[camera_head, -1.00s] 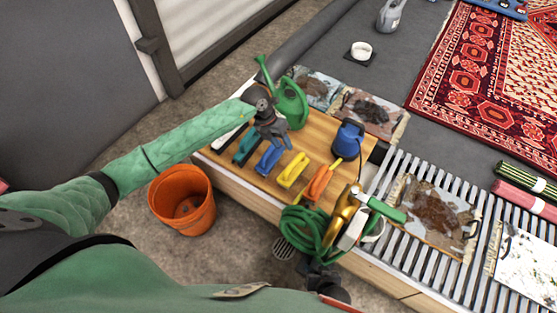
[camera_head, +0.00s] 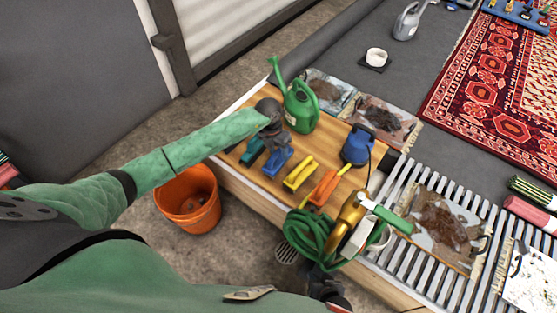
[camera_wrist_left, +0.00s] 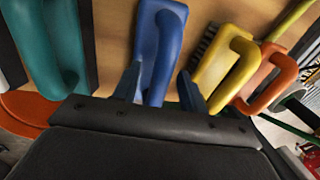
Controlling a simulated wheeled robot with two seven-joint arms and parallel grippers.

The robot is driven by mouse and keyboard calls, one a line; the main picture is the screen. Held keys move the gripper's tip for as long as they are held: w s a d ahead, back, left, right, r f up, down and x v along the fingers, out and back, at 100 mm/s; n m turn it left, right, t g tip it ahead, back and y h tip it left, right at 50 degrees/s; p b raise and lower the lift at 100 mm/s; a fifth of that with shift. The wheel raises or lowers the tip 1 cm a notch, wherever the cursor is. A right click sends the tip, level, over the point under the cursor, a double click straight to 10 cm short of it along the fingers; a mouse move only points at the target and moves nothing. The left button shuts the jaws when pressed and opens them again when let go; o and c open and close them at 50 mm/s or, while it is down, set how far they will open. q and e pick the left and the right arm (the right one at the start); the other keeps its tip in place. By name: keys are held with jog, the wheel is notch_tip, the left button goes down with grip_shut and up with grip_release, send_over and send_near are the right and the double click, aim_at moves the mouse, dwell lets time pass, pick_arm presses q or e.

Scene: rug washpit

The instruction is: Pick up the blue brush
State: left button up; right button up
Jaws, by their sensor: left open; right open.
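The blue brush (camera_head: 277,163) lies on the wooden bench top, between a teal brush (camera_head: 253,151) and a yellow brush (camera_head: 300,173). In the left wrist view the blue brush's handle (camera_wrist_left: 160,45) runs between my fingertips. My left gripper (camera_head: 277,144) is over the brush's far end and hides part of it. In the left wrist view the left gripper (camera_wrist_left: 160,86) is open, one finger on each side of the blue handle, not closed on it. My right gripper (camera_head: 330,292) is a dark, partly hidden shape at the bottom, away from the brushes.
An orange brush (camera_head: 325,187), a green watering can (camera_head: 300,108) and a blue pump-like item (camera_head: 357,146) stand close by on the bench. A coiled green hose (camera_head: 309,237) hangs at the front edge. An orange bucket (camera_head: 188,205) stands on the floor.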

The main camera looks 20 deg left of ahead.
pick_arm(q)
jog(key=shift+d+f, duration=0.1)
jog(key=shift+f, duration=0.3)
grip_shut()
jog(key=shift+r, duration=0.1)
notch_tip(320, 180, up, 10)
jog(key=shift+f+p, duration=0.1)
jog(key=shift+p, duration=0.2)
jog(key=c, duration=0.9)
grip_release()
